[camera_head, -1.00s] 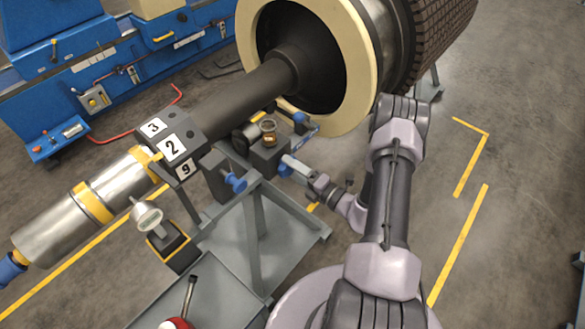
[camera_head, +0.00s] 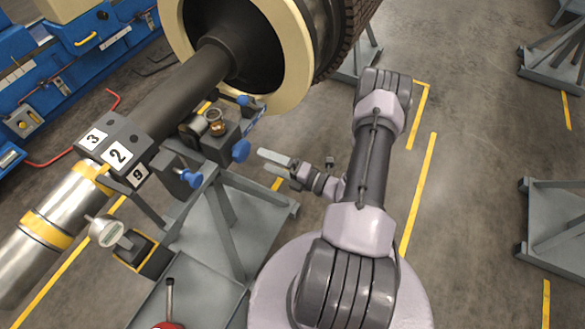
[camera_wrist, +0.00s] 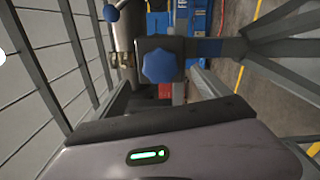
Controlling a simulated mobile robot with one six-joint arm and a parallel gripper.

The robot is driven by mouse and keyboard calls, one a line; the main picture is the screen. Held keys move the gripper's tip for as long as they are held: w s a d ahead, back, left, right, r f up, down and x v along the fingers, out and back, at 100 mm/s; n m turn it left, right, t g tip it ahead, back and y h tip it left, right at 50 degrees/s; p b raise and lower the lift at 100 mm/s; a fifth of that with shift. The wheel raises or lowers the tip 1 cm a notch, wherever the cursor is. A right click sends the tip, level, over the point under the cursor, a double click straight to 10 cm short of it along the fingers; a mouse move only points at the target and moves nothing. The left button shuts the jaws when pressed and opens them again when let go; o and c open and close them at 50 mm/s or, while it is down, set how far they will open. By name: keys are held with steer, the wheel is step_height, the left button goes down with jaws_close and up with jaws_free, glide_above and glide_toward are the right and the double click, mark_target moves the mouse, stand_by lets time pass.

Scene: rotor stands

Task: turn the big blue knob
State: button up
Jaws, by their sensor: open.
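The big blue knob (camera_head: 241,151) is on the right end of a dark block (camera_head: 220,131) on the grey stand. It faces my wrist camera as a lobed blue knob (camera_wrist: 161,66) near the middle. My gripper (camera_head: 267,162) is to the right of the knob in the head view, its pale fingers pointing at it, with a visible gap between. The gripper is open and holds nothing.
Smaller blue knobs (camera_head: 190,178) and (camera_head: 243,100) are nearby. A dial gauge (camera_head: 106,231) stands at lower left. The large rotor (camera_head: 275,45) and its shaft are behind the block. Bare floor (camera_head: 460,190) lies right of my arm.

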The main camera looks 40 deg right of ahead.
steer(key=v, duration=0.9)
steer(key=shift+s+p, duration=0.2)
steer(key=shift+p, duration=0.25)
steer(key=w+a+r+n+g+y+b, duration=0.25)
steer(key=a+r+n+g+y, duration=0.25)
steer(key=a+r+n+g, duration=1.4)
steer(key=s+a+r+n+t+h+b, duration=0.2)
steer(key=s+r+n+t+h, duration=0.1)
steer(key=n, duration=0.9)
steer(key=s+a+r+n+t+h+b, duration=0.2)
steer(key=s+a+r+n+t+h, duration=0.1)
steer(key=n, duration=0.9)
steer(key=s+t+h, duration=0.1)
steer(key=s+h, duration=0.1)
steer(key=h, duration=0.1)
steer(key=shift+s+a+r+n+t, duration=0.2)
steer(key=shift+s+r+n+t, duration=0.1)
steer(key=shift+t, duration=0.1)
